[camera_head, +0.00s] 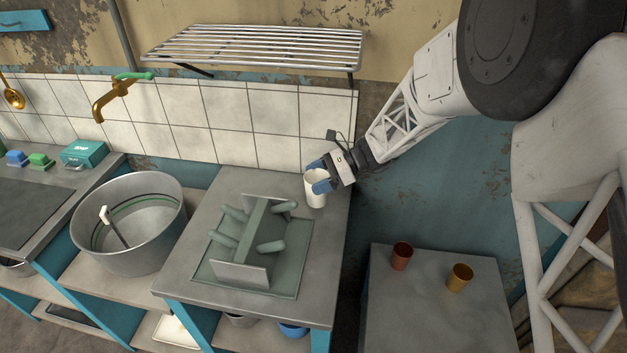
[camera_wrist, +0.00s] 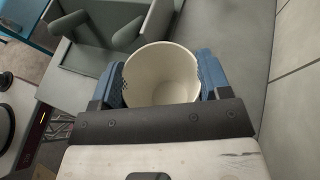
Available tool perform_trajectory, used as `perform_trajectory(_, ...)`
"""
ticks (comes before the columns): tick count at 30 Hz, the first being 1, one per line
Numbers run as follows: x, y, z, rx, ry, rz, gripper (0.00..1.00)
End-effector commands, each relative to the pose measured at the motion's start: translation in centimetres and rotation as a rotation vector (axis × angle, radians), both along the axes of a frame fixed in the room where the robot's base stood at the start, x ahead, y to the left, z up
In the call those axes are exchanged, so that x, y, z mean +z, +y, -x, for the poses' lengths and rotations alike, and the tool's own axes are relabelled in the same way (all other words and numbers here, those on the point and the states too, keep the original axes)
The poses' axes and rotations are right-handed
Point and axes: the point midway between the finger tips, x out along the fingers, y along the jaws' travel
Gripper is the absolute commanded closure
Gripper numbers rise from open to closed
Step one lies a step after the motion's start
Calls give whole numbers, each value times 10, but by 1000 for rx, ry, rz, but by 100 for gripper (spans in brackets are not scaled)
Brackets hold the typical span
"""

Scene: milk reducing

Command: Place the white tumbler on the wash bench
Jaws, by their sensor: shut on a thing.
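The white tumbler (camera_head: 315,192) is upright at the back right of the grey-topped bench (camera_head: 323,245) that holds a green pegged rack. My gripper (camera_head: 322,185) is shut on the tumbler, with its blue fingers on opposite sides. In the wrist view the open, empty mouth of the tumbler (camera_wrist: 160,72) shows between the blue fingers. I cannot tell whether the tumbler's base touches the bench top or is slightly above it.
The green rack (camera_head: 300,255) takes up the middle of that bench. A large metal tub (camera_head: 150,255) stands left of it. A red cup (camera_head: 402,256) and an orange cup (camera_head: 460,278) stand on a lower table at right. A wire shelf (camera_head: 255,47) hangs above.

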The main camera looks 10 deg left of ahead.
Motion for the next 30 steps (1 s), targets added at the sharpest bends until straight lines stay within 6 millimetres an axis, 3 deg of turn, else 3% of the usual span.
perform_trajectory(7, -2, 10, -23, 0, 0, 0, 54)
perform_trajectory(23, -3, 14, -31, 1, 0, 0, 54)
perform_trajectory(30, -29, 15, -32, 0, 0, 1, 54)
